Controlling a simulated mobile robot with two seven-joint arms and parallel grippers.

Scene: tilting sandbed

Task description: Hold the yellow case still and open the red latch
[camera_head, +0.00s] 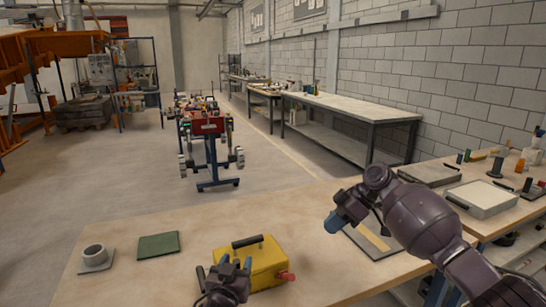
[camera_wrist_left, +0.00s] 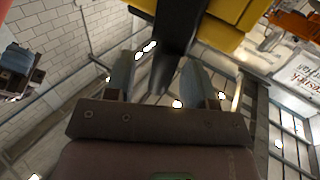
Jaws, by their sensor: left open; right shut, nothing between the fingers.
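The yellow case (camera_head: 268,262) stands on the near wooden table, with a black handle (camera_head: 247,241) on top. The red latch (camera_head: 287,276) sticks out at its right side. My left gripper (camera_head: 236,264) is open at the case's near left side and hides part of it. In the left wrist view, a black bar (camera_wrist_left: 177,40) reaches between the open fingers, with the yellow case (camera_wrist_left: 222,22) behind; contact cannot be told. My right gripper (camera_head: 334,222) is shut and empty, above the table to the right of the case, apart from the latch.
A green pad (camera_head: 159,244) and a grey ring on a plate (camera_head: 95,258) lie left of the case. A flat board (camera_head: 372,240) lies under my right arm. A grey tray (camera_head: 482,199) is further right. The table between the pad and the board's far side is clear.

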